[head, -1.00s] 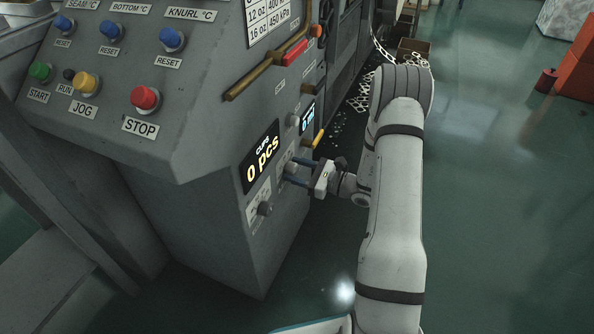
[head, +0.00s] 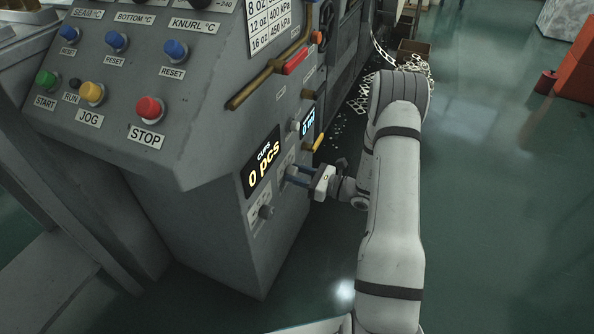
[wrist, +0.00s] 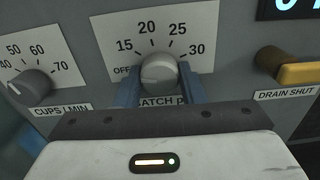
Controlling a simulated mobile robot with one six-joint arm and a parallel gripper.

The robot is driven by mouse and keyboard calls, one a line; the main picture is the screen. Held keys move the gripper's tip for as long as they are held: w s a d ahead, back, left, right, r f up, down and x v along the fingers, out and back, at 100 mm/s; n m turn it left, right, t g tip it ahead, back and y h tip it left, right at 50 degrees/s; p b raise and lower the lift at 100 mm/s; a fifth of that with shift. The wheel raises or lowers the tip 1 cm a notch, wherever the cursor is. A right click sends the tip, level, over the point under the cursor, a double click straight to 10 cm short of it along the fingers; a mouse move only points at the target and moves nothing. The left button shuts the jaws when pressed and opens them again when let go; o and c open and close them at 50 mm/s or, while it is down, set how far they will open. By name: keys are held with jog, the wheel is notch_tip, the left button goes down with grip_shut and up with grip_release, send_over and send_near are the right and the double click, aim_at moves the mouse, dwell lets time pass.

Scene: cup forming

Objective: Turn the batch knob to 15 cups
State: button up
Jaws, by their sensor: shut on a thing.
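The batch knob (wrist: 158,72) is a round grey knob on a white scale plate (wrist: 112,40) marked OFF, 15, 20, 25 and 30. My gripper (wrist: 160,88) is shut on it, one blue finger on each side. The knob's pointer is hard to make out, so I cannot tell which mark it is at. In the head view my gripper (head: 291,172) reaches the machine's side panel from the right, and its fingers largely hide the knob. The cups display (head: 263,170) reads 0 pcs.
The cups-per-minute knob (wrist: 36,86) is to the left, also seen in the head view (head: 266,212). The yellow drain handle (wrist: 300,73) is close on the right. A red STOP button (head: 150,108) sits on the sloped console. Open floor lies right of my arm.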

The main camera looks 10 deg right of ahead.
jog(key=m+p, duration=0.2)
jog(key=m, duration=0.1)
jog(key=shift+r+p, duration=0.15)
jog(key=shift+p, duration=0.2)
jog(key=shift+m+p, duration=0.85)
jog(key=shift+m, duration=0.35)
jog(key=o, duration=1)
jog(key=p+v, duration=0.1)
jog(key=v, duration=0.6)
jog(key=shift+s+d+p, duration=0.25)
jog(key=shift+d+p, duration=0.05)
